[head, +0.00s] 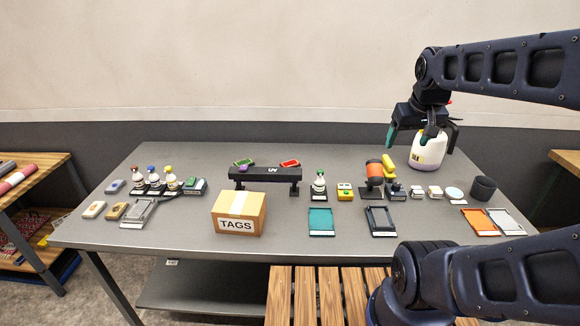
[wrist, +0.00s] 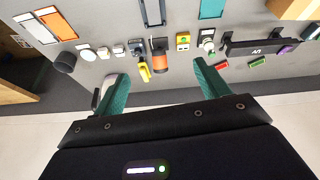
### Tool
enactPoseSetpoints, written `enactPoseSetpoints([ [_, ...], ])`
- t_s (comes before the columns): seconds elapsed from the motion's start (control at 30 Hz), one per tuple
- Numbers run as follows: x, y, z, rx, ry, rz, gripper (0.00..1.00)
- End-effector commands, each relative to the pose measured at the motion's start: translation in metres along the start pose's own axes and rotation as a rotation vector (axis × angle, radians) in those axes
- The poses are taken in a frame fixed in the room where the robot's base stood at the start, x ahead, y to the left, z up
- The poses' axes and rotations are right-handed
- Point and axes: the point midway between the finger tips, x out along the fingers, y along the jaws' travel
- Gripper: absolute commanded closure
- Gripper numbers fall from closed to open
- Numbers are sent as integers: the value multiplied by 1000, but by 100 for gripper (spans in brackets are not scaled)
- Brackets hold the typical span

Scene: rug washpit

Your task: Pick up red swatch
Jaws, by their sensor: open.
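The red swatch (head: 290,163) is a small red piece with a dark edge. It lies near the back of the grey table, just behind the right part of the black UV bar (head: 265,174), which may hide part of it. In the wrist view the red swatch (wrist: 221,67) shows right of the right finger's tip. My gripper (head: 411,136) is open above the table's back right, well to the right of the swatch. Its green fingers (wrist: 158,72) show apart with nothing gripped between them.
A green swatch (head: 243,162) and a small purple item (head: 243,168) are near the red one. A white bottle (head: 428,152) stands close by my gripper. A TAGS box (head: 238,213) stands in front.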

Motion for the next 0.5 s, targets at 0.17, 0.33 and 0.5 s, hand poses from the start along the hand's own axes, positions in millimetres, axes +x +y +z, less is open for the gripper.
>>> enactPoseSetpoints([
  [0.17, 6, -5, -46, -168, -43, 15, 25],
  [0.33, 18, -15, -89, -334, -81, 26, 25],
  [0.5, 34, -29, -132, -501, -117, 35, 25],
])
